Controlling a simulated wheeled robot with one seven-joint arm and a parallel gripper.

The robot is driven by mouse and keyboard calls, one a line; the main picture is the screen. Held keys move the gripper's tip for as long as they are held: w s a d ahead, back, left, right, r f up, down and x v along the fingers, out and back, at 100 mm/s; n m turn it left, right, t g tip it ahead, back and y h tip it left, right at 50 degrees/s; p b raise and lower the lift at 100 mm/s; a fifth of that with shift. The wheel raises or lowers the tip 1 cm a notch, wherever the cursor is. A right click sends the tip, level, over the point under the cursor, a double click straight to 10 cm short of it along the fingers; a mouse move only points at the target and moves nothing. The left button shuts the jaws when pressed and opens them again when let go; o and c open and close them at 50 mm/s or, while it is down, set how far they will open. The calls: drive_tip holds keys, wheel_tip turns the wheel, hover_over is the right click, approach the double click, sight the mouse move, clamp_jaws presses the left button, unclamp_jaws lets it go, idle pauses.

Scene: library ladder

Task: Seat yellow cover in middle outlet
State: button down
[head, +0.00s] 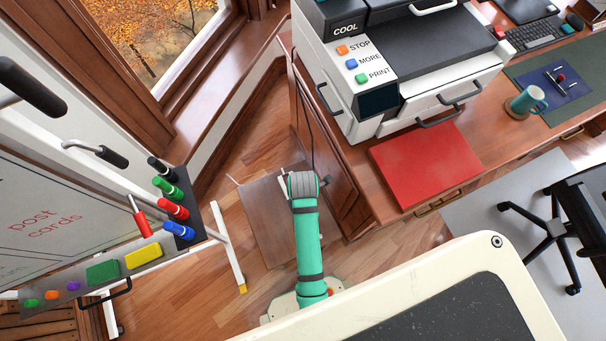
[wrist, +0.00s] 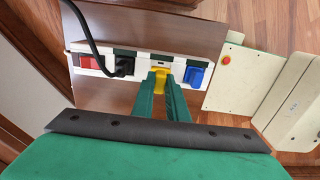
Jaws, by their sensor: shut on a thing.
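In the wrist view the white power strip (wrist: 140,67) lies across the upper middle on a brown surface. The yellow cover (wrist: 159,72) is at the strip's middle position, between the black plug (wrist: 123,66) and the blue cover (wrist: 195,77). My gripper (wrist: 160,90) is shut on the yellow cover, its green fingers reaching in from below. The fingers hide part of the cover and the front of the strip. I cannot tell whether the cover is in the outlet or just over it. In the head view my arm hides the strip and cover.
A red switch (wrist: 87,62) is at the strip's left end, and a black cord (wrist: 82,25) rises from the plug. The desk (head: 345,180) with the printer (head: 405,75) stands right of my arm. A whiteboard stand (head: 228,245) is at left.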

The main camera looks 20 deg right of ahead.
drive_tip(key=shift+f, duration=1.55)
drive_tip(key=c, duration=1.7)
unclamp_jaws()
drive_tip(key=shift+c, duration=0.2)
drive_tip(key=shift+r, duration=0.15)
